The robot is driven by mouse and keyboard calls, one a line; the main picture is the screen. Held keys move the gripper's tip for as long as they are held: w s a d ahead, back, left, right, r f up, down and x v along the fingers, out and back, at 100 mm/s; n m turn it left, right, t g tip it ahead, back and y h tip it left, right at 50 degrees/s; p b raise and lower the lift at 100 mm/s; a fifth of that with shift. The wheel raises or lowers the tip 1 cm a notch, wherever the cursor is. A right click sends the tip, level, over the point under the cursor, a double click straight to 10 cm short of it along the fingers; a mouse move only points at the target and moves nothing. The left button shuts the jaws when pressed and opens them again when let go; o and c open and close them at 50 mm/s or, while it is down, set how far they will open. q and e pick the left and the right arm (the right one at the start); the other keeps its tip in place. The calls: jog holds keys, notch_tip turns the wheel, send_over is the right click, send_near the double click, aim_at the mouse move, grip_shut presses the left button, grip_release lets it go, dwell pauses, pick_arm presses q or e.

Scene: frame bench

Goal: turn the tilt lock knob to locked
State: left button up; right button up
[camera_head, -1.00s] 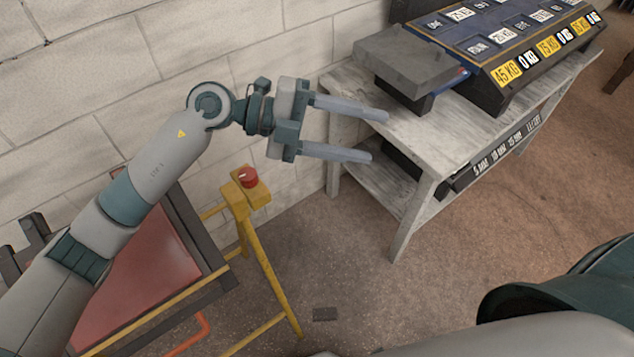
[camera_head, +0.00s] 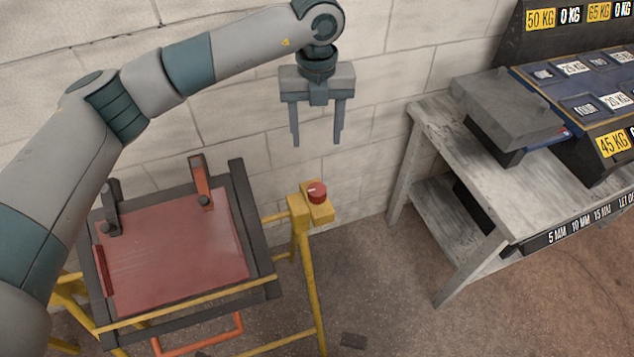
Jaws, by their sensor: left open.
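The tilt lock knob (camera_head: 317,192) is a small red round knob on a yellow block at the top of the yellow stand's right post. My left gripper (camera_head: 316,143) points downward above the knob, apart from it, with its two fingers spread and nothing between them. The red panel in its dark frame (camera_head: 175,245) lies left of the knob on the yellow stand (camera_head: 304,270). Any lock marking by the knob is too small to read. My right gripper is not in view.
A grey wooden table (camera_head: 440,125) stands to the right, bearing a grey block (camera_head: 508,105) and a dark board with weight labels (camera_head: 590,95). A pale block wall (camera_head: 385,70) is close behind the stand.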

pick_arm(q)
jog(key=shift+f, duration=0.2)
jog(key=p, duration=0.7)
send_near(317, 188)
notch_tip(317, 188, down, 7)
jog(key=shift+s+r, duration=0.1)
jog(key=shift+f, duration=0.7)
jog(key=c, duration=1)
jog(key=shift+c, duration=0.2)
